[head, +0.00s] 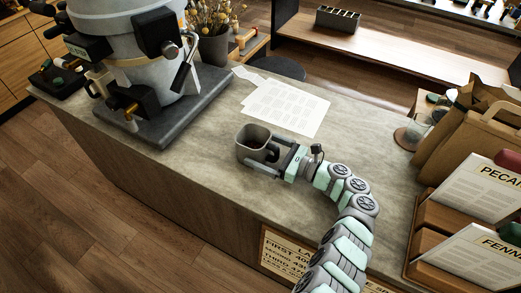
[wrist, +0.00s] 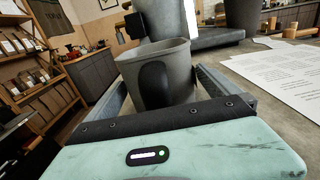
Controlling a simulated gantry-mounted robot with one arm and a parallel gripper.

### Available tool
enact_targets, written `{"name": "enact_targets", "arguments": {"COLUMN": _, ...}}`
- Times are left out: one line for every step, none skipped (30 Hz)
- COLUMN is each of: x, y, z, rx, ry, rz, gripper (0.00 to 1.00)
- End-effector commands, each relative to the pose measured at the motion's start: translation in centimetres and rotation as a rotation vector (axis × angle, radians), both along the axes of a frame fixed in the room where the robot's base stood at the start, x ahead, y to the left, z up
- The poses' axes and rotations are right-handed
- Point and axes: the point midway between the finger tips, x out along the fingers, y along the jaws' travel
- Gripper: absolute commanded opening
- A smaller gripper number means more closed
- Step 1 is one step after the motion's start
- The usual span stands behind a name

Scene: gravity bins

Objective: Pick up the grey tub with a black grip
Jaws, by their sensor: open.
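The grey tub (head: 254,138) stands upright on the stone-topped counter (head: 200,150), near its middle. In the wrist view the tub (wrist: 183,57) is straight ahead, with its black grip (wrist: 154,86) facing me. My gripper (head: 266,160) is open, with one finger on each side of the tub. In the wrist view the fingers (wrist: 155,90) flank the tub at left and right. I cannot tell whether either finger touches it. The tub's lower part is hidden behind the gripper's dark front edge in the wrist view.
A large grey machine on a dark slab (head: 150,130) stands at the counter's left. Printed sheets (head: 285,107) lie behind the tub. A flower pot (head: 214,48) is at the back. Paper bags (head: 465,135) and a wooden card rack (head: 425,235) stand at the right.

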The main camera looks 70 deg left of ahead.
Motion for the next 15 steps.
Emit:
{"name": "enact_targets", "arguments": {"x": 0.01, "y": -0.01, "z": 0.01, "rx": 0.0, "ry": 0.0, "rz": 0.0, "gripper": 1.0}}
{"name": "enact_targets", "arguments": {"x": 0.01, "y": -0.01, "z": 0.02, "rx": 0.0, "ry": 0.0, "rz": 0.0, "gripper": 0.98}}
{"name": "enact_targets", "arguments": {"x": 0.01, "y": -0.01, "z": 0.02, "rx": 0.001, "ry": -0.001, "rz": 0.0, "gripper": 0.94}}
{"name": "enact_targets", "arguments": {"x": -0.01, "y": -0.01, "z": 0.02, "rx": 0.0, "ry": 0.0, "rz": 0.001, "gripper": 0.92}}
{"name": "enact_targets", "arguments": {"x": -0.01, "y": -0.01, "z": 0.02, "rx": 0.0, "ry": 0.0, "rz": 0.001, "gripper": 0.89}}
{"name": "enact_targets", "arguments": {"x": 0.0, "y": -0.01, "z": 0.02, "rx": 0.001, "ry": -0.001, "rz": 0.001, "gripper": 0.86}}
{"name": "enact_targets", "arguments": {"x": -0.02, "y": -0.01, "z": 0.02, "rx": 0.001, "ry": -0.001, "rz": 0.001, "gripper": 0.84}}
{"name": "enact_targets", "arguments": {"x": -0.02, "y": -0.01, "z": 0.02, "rx": 0.001, "ry": -0.001, "rz": 0.001, "gripper": 0.81}}
{"name": "enact_targets", "arguments": {"x": -0.02, "y": -0.01, "z": 0.02, "rx": 0.001, "ry": -0.001, "rz": 0.001, "gripper": 0.78}}
{"name": "enact_targets", "arguments": {"x": -0.02, "y": -0.01, "z": 0.02, "rx": 0.001, "ry": -0.001, "rz": 0.001, "gripper": 0.75}}
{"name": "enact_targets", "arguments": {"x": -0.02, "y": -0.01, "z": 0.02, "rx": 0.001, "ry": -0.001, "rz": 0.001, "gripper": 0.73}}
{"name": "enact_targets", "arguments": {"x": -0.02, "y": -0.01, "z": 0.02, "rx": 0.001, "ry": -0.001, "rz": 0.001, "gripper": 0.7}}
{"name": "enact_targets", "arguments": {"x": -0.02, "y": -0.02, "z": 0.02, "rx": 0.001, "ry": -0.001, "rz": 0.001, "gripper": 0.67}}
{"name": "enact_targets", "arguments": {"x": -0.02, "y": -0.02, "z": 0.02, "rx": 0.001, "ry": -0.001, "rz": 0.001, "gripper": 0.65}}
{"name": "enact_targets", "arguments": {"x": -0.02, "y": -0.01, "z": 0.02, "rx": 0.001, "ry": -0.001, "rz": 0.001, "gripper": 0.62}}
